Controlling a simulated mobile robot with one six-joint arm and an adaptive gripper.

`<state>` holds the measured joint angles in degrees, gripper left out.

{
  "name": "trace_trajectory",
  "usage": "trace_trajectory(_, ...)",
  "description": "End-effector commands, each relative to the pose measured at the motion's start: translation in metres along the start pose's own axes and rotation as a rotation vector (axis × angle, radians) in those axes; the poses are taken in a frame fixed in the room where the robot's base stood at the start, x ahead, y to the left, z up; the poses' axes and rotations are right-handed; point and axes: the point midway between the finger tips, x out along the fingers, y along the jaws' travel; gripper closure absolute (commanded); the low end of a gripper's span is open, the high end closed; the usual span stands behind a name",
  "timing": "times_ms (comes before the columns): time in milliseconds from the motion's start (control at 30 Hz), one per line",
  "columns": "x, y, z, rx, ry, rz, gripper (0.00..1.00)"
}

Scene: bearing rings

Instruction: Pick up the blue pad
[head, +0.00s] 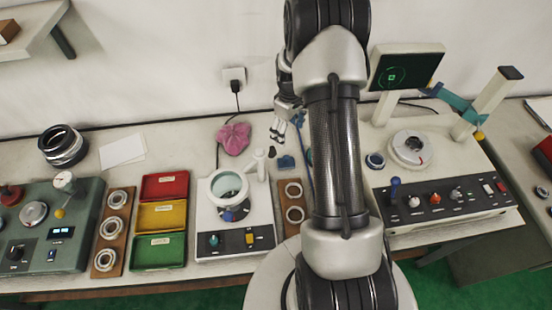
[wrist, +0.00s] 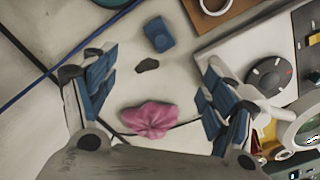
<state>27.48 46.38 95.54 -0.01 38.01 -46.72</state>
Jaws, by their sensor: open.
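The blue pad (head: 286,162) is a small blue block lying on the bench top behind the white magnifier device, partly beside the arm in the head view. In the wrist view the blue pad (wrist: 158,34) lies at the top, beyond the fingertips and roughly centred between them. My gripper (head: 277,134) hangs above the back of the bench, apart from the pad. In the wrist view my gripper (wrist: 158,78) has its two blue-lined fingers wide apart with nothing held between them.
A pink cloth (head: 234,138) and a small dark piece (wrist: 147,65) lie near the pad. The magnifier device (head: 235,240) and a wooden ring rack (head: 283,222) stand in front. A blue cable (wrist: 72,55) runs across the bench. A control console (head: 440,205) stands at right.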

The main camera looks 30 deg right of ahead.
Motion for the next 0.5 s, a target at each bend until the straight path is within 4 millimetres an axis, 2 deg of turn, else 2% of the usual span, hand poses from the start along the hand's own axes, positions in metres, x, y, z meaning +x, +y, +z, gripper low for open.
trace_trajectory(300,0.069,-0.002,0.001,0.0,-0.004,-0.004,0.22)
trace_trajectory(500,0.104,-0.002,0.0,0.0,-0.002,-0.002,0.22)
